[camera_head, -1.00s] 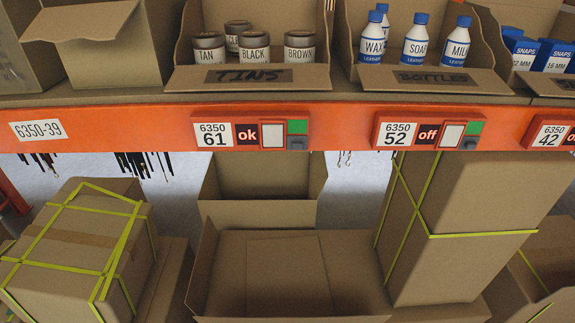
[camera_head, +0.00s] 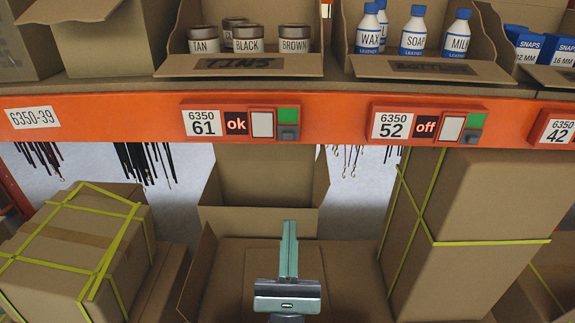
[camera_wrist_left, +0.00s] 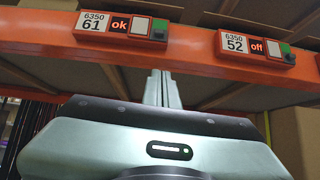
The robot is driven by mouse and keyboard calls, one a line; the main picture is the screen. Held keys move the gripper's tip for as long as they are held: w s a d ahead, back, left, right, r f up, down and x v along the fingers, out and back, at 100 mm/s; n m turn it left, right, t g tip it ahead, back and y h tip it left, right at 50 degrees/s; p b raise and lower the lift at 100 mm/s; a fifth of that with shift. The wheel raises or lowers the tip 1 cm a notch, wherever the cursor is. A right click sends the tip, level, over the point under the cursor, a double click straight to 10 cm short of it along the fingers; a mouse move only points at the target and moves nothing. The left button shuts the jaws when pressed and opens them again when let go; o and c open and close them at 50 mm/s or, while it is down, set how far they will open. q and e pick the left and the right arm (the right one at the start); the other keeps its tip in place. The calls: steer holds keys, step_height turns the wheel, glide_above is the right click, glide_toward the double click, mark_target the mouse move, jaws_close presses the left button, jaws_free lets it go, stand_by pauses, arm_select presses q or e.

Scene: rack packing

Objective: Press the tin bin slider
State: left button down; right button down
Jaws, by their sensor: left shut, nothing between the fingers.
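The tins bin (camera_head: 178,66) holds several tins with brown lids on the upper shelf. Below it on the orange rail is the module (camera_head: 204,122) marked 6350 61, with a display reading "ok", a pale panel (camera_head: 262,124) and a green-and-grey slider (camera_head: 288,132). The module also shows at the upper left of the left wrist view (camera_wrist_left: 96,24), its slider (camera_wrist_left: 159,34) at the right end. My left gripper (camera_head: 289,225) is shut and empty, below the slider and apart from it, in front of the lower boxes. Its fingers point up at the rail in the wrist view (camera_wrist_left: 162,76). My right gripper is not in view.
A second module (camera_head: 428,124), marked 52 and reading "off", sits right of the first under the bottles bin (camera_head: 430,68). Open cardboard boxes (camera_head: 362,262) lie below the rail. Strapped boxes stand left (camera_head: 70,240) and right (camera_head: 480,200). Dark strands hang behind the rail.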

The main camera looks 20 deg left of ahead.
arm_select(q)
steer(key=shift+s+a+r+n, duration=0.15)
steer(key=shift+r+n, duration=0.15)
steer(key=shift+n, duration=0.2)
steer(key=p, duration=0.8)
glide_toward(289, 139)
steer(key=x, duration=0.4)
steer(key=f+x, duration=0.1)
steer(key=x, duration=0.1)
steer(key=shift+w+a+r, duration=0.2)
steer(key=shift+w+r, duration=0.05)
steer(key=shift+w, duration=0.35)
